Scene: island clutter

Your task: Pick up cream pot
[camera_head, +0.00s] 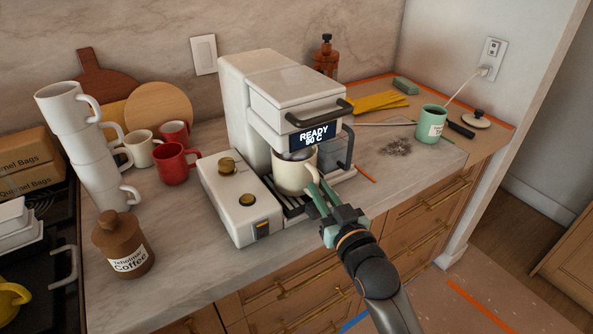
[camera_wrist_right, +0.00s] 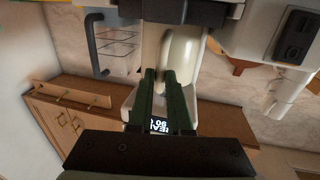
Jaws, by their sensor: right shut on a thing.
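The cream pot (camera_head: 291,176) stands upright under the spout of the white coffee machine (camera_head: 263,95), on or just above its slatted drip tray (camera_head: 292,208). My right gripper (camera_head: 319,192) reaches in from the lower right and is shut on the pot's right side, seemingly at its handle. In the right wrist view the two dark green fingers of the right gripper (camera_wrist_right: 166,75) are close together against the pale pot (camera_wrist_right: 180,52); the exact contact is hidden. My left gripper is not in view.
A white stack of mugs (camera_head: 85,140), a red mug (camera_head: 174,163) and a brown coffee jar (camera_head: 121,243) stand to the left. A green mug (camera_head: 430,123) stands at the right. The machine's front handle (camera_head: 318,115) overhangs the pot.

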